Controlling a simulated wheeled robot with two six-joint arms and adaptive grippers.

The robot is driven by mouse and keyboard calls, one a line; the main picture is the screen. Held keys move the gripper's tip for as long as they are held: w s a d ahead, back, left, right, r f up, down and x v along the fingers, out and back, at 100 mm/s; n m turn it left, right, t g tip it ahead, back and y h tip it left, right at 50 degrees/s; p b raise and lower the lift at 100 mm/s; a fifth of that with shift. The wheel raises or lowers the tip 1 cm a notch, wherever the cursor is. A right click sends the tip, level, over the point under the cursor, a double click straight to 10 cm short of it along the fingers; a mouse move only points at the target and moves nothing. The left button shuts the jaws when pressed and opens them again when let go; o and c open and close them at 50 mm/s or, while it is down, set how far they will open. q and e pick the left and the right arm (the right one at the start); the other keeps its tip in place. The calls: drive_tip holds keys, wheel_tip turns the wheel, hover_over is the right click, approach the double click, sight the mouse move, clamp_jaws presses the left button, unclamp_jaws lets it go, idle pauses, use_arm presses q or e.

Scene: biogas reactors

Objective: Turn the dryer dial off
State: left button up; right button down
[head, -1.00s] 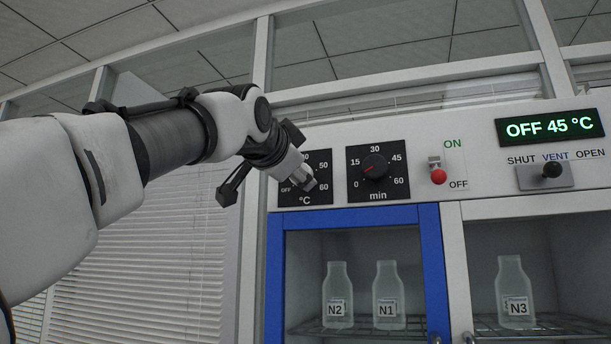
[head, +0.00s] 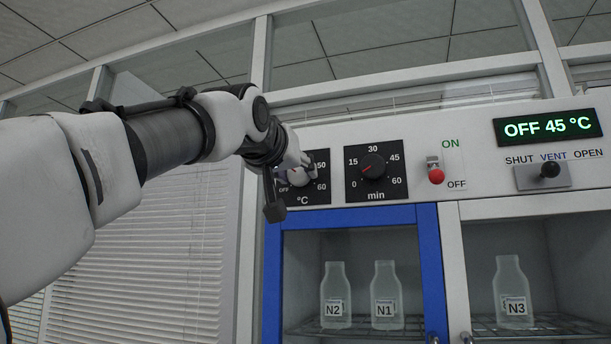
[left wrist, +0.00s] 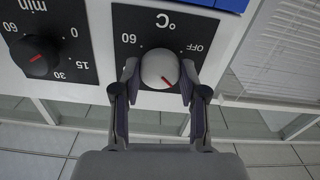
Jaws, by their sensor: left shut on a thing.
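The dryer dial is a pale round knob (left wrist: 158,68) with a red pointer line, on a black °C plate (head: 320,187) marked OFF and up to 60. In the left wrist view, which is upside down, the pointer slants to the lower right, away from the OFF mark at the upper right. My left gripper (head: 292,172) is at the dial in the head view and partly covers it and its scale. In the left wrist view its two fingers (left wrist: 159,76) are on either side of the knob, shut on it. My right gripper is not in view.
A black minutes dial (head: 373,166) is just right of the °C plate. Further right are a red-tipped ON/OFF switch (head: 436,174), a vent lever (head: 550,170) and a display (head: 548,128) reading OFF 45 °C. Below, a blue-framed cabinet (head: 432,260) holds bottles.

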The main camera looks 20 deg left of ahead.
use_arm(q)
drive_tip(key=n, duration=0.7)
drive_tip(key=shift+r, duration=0.2)
drive_tip(key=n, duration=0.7)
idle(0.4)
drive_tip(key=o, duration=0.9)
drive_tip(key=shift+o, duration=1.2)
drive_tip(key=shift+w+f, duration=0.15)
